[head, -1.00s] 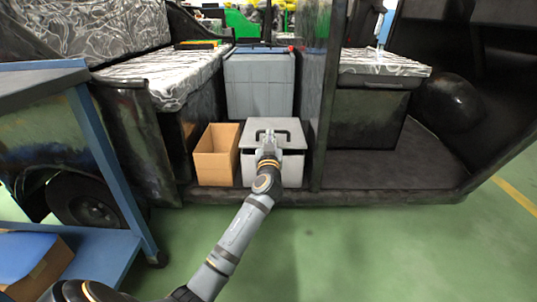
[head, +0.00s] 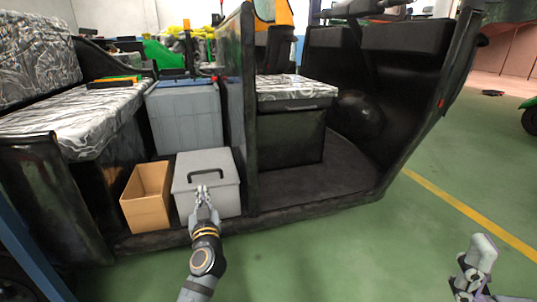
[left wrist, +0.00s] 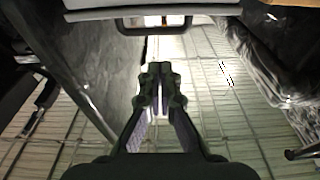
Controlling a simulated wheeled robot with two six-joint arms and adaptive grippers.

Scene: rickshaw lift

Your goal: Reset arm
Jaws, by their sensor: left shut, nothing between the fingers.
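My left gripper (head: 203,192) is shut and empty in the head view. It appears just in front of the grey lidded box (head: 228,196), below its dark handle (head: 208,174). In the left wrist view the two fingertips (left wrist: 162,72) meet with nothing between them. The dark handle (left wrist: 152,29) shows beyond them at the top, apart from the fingers.
The black rickshaw (head: 318,205) holds an open cardboard box (head: 146,198) left of the grey box and a larger grey bin (head: 185,120) behind. A black post (head: 250,110) stands right of the box. Green floor (head: 330,255) is clear in front.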

